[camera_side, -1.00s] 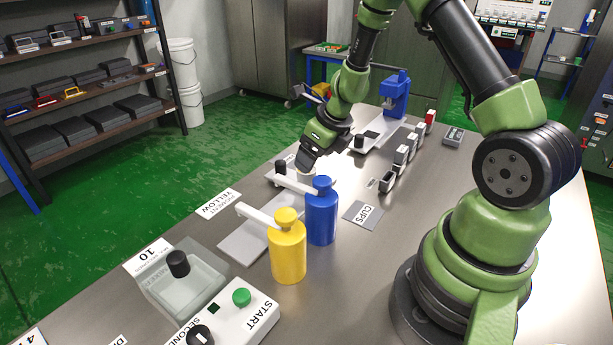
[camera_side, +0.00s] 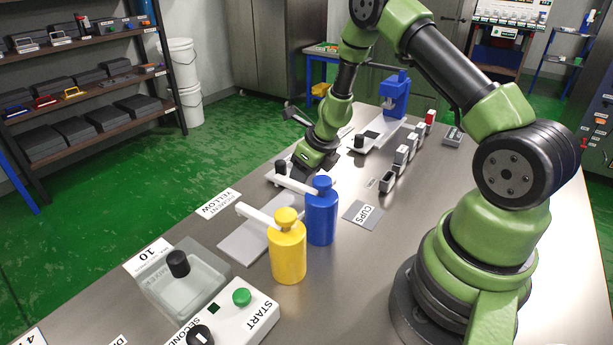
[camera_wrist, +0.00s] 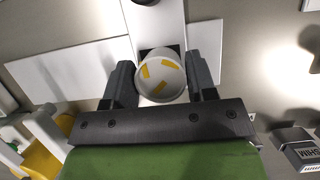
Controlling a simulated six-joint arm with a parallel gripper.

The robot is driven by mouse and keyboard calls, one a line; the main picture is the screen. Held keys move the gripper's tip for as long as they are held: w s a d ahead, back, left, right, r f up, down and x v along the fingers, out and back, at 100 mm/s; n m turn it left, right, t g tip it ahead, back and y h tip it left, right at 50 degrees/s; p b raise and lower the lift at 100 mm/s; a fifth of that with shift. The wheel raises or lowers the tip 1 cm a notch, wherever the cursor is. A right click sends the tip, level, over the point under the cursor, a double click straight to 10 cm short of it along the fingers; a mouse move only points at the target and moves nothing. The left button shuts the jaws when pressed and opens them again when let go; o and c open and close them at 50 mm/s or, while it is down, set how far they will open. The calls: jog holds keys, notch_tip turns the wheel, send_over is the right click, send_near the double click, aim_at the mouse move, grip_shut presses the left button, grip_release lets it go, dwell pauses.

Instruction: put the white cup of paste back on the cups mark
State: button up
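The white cup (camera_wrist: 160,75) shows in the wrist view, with several yellow strips inside. It is between the two fingers of my gripper (camera_wrist: 161,82), near a dark square plate (camera_wrist: 174,49) on a white base. The fingers lie close along both sides of the cup; I cannot tell whether they press on it. In the side view my gripper (camera_side: 302,166) is low behind the blue bottle, and the cup is hidden there. The grey cups mark (camera_side: 362,213) lies on the table to the right of the blue bottle, with nothing on it.
The blue pump bottle (camera_side: 321,212) and yellow pump bottle (camera_side: 287,252) stand close in front of my gripper. Small grey boxes (camera_side: 389,180) stand in a row to the right.

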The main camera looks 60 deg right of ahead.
jog(key=c, duration=0.5)
jog(key=shift+r, duration=0.25)
notch_tip(320, 180, up, 9)
jog(key=shift+f, duration=0.1)
jog(key=shift+s+d+r, duration=0.1)
jog(key=shift+r, duration=0.2)
jog(key=s+f+n+g+y, duration=0.2)
jog(key=s+n+g+y, duration=0.15)
jog(key=s+n, duration=1)
jog(key=shift+t+y, duration=0.35)
jog(key=shift+t, duration=0.1)
jog(key=f, duration=0.2)
jog(key=s+f, duration=0.1)
jog(key=f, duration=0.1)
jog(key=shift+f, duration=2.65)
